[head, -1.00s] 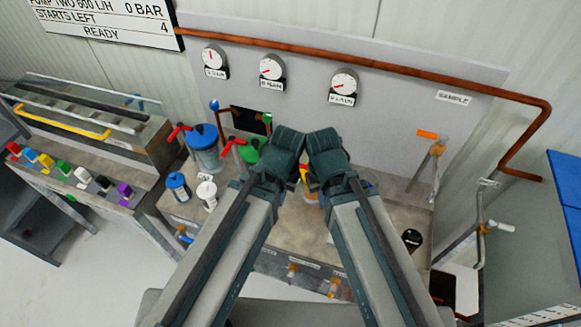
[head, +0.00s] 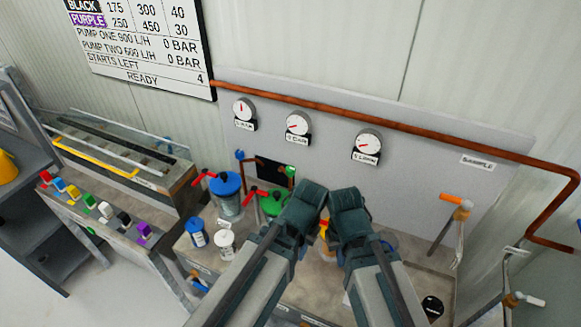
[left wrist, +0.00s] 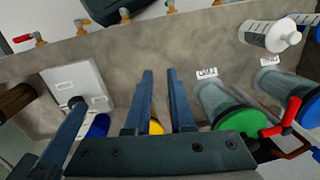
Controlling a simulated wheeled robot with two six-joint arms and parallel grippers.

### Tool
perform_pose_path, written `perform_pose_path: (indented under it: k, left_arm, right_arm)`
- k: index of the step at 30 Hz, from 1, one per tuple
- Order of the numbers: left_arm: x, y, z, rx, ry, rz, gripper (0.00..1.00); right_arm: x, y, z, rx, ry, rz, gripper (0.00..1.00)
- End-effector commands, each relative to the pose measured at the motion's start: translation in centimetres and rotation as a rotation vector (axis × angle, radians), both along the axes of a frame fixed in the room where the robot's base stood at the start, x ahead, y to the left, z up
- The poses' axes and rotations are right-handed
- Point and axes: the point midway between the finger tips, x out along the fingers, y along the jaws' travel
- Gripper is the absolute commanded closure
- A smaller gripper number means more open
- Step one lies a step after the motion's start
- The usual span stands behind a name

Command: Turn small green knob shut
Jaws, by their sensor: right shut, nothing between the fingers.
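A small green knob (head: 290,171) shows at the right edge of the black opening in the grey back panel, a little beyond the arm ends. A larger green-lidded canister (head: 273,203) with a red handle stands below it; its green lid also shows in the left wrist view (left wrist: 241,124). My left gripper (left wrist: 161,74) has its two fingers apart with nothing between them, above the bench. My right gripper (head: 346,196) is shut and empty, beside the left one. Both are apart from the small knob in the picture. Fingertips are hidden in the head view.
A blue-lidded canister (head: 228,190) with a red handle stands left of the green one. Small blue (head: 197,232) and white (head: 225,243) containers stand in front. A tap with an orange handle (head: 457,200) is at the right. A copper pipe (head: 400,122) crosses above the gauges.

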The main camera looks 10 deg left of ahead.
Motion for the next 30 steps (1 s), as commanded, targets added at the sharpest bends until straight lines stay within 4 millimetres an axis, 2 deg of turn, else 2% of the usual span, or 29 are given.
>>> perform_pose_path:
  k: [1,5,6,8,12,15,18,21,30]
  left_arm:
    - [1.8,-0.2,1.6,-0.005,0.002,-0.023,0.68]
    - [8.0,0.1,5.7,-0.030,0.013,-0.147,0.44]
    - [10.3,0.3,7.2,-0.039,0.017,-0.199,0.37]
    - [13.7,0.9,9.2,-0.052,0.020,-0.277,0.28]
    - [20.6,2.8,13.1,-0.080,0.021,-0.449,0.28]
    - [24.4,4.3,15.2,-0.094,0.019,-0.549,0.28]
    - [26.9,5.4,16.5,-0.104,0.017,-0.623,0.28]
    - [28.4,6.2,17.1,-0.109,0.015,-0.671,0.28]
    - [28.8,6.6,16.9,-0.111,0.014,-0.697,0.28]
  right_arm:
    - [0.0,0.0,1.6,0.000,0.000,0.000,1.00]
    - [0.0,0.0,5.8,0.001,0.001,-0.002,1.00]
    - [0.0,0.0,7.2,0.001,0.001,-0.003,1.00]
    - [0.0,0.0,9.2,0.001,0.001,-0.004,1.00]
    - [-0.1,0.0,13.2,0.001,0.002,-0.006,1.00]
    - [-0.1,0.0,15.3,0.002,0.003,-0.007,1.00]
    - [-0.1,0.0,16.6,0.002,0.003,-0.007,1.00]
    - [-0.1,0.0,17.2,0.002,0.003,-0.008,1.00]
    - [-0.1,0.0,17.0,0.002,0.003,-0.008,1.00]
